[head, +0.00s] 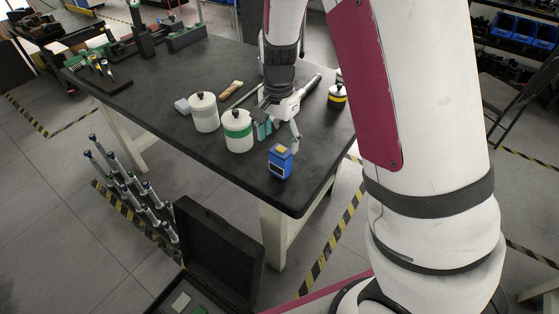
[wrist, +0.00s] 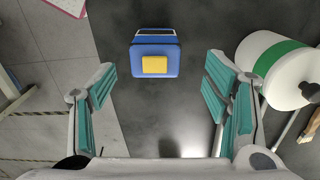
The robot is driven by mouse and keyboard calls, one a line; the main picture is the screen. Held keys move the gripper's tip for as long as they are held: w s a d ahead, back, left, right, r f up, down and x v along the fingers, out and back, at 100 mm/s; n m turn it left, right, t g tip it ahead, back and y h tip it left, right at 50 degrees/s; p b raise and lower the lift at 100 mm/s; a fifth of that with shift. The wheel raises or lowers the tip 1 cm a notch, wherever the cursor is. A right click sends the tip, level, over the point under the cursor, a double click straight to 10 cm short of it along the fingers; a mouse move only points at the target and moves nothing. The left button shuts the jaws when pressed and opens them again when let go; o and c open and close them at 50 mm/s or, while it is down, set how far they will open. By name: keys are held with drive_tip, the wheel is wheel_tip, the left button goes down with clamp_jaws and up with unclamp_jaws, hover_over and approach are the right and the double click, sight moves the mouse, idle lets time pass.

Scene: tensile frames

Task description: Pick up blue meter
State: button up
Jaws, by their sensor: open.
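The blue meter (head: 280,162) is a small blue box with a yellow patch on its upper part. It stands near the front corner of the dark table (head: 200,75). In the wrist view the blue meter (wrist: 155,55) lies ahead, between the lines of the two fingers and a little beyond their tips. My gripper (head: 279,134) is just behind the meter in the head view. In the wrist view my gripper (wrist: 157,78) has its teal-padded fingers wide apart with nothing between them.
A white jar with a green band (head: 238,132) stands left of my gripper; it is close beside the right finger in the wrist view (wrist: 275,68). Another white jar (head: 204,112) stands behind it. A yellow-banded black jar (head: 337,96) is at right. An open black case (head: 215,245) is on the floor.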

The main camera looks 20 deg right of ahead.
sight(279, 148)
wheel_tip(279, 148, down, 3)
drive_tip(key=shift+f, duration=0.15)
drive_tip(key=shift+s+d+f, duration=0.1)
drive_tip(key=shift+f, duration=1.25)
drive_tip(key=shift+s+d+f, duration=0.1)
drive_tip(key=shift+f, duration=1.25)
drive_tip(key=c, duration=1.3)
drive_tip(key=shift+r, duration=0.1)
drive_tip(key=shift+c, duration=0.2)
